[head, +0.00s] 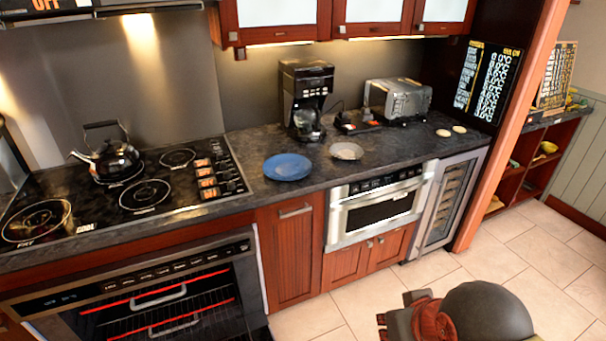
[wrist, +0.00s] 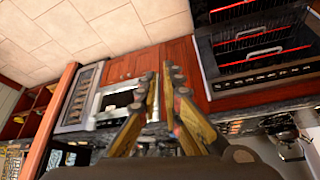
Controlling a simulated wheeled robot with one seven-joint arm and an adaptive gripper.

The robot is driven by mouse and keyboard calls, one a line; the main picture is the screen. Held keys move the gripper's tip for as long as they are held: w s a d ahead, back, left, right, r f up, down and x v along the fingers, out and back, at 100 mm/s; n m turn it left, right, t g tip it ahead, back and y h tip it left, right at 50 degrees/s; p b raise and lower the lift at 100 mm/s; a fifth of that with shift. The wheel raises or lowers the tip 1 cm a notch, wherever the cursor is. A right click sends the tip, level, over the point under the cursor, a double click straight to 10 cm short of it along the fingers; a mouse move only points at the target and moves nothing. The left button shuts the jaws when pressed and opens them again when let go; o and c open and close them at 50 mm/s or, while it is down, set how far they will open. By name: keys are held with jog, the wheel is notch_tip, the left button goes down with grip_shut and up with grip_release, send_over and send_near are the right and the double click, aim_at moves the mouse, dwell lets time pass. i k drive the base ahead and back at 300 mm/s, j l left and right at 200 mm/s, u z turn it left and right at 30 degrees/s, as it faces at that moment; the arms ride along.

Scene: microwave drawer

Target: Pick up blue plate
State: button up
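A blue plate (head: 287,167) lies flat on the dark countertop (head: 240,205) in the head view, between the stovetop and a small pale dish. It looks empty. I cannot make it out in the wrist view, which is turned nearly upside down. My gripper (wrist: 161,76) shows in the wrist view as two yellowish fingers with a gap between their tips. Nothing is between them, and it is apart from the counter and the plate. In the head view only part of my arm shows at the bottom right.
The pale dish (head: 346,151) lies right of the plate. A black coffee maker (head: 306,98) and a toaster oven (head: 398,98) stand behind. A kettle (head: 108,157) sits on the stovetop (head: 150,180) at left. A microwave drawer (head: 380,205) is below the counter. The tiled floor in front is clear.

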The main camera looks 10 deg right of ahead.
aim_at(285, 167)
jog(key=i+l+u, duration=0.1)
jog(key=l, duration=0.25)
jog(key=i+l+u, duration=0.1)
jog(key=l, duration=0.3)
jog(key=i+l+u, duration=0.15)
jog(key=l, duration=0.25)
jog(key=i+l+u, duration=0.1)
jog(key=i+l, duration=0.15)
jog(key=l, duration=0.2)
jog(key=i+l+u, duration=0.1)
jog(key=l, duration=0.3)
jog(key=i+l+u, duration=0.2)
jog(key=i+l, duration=0.65)
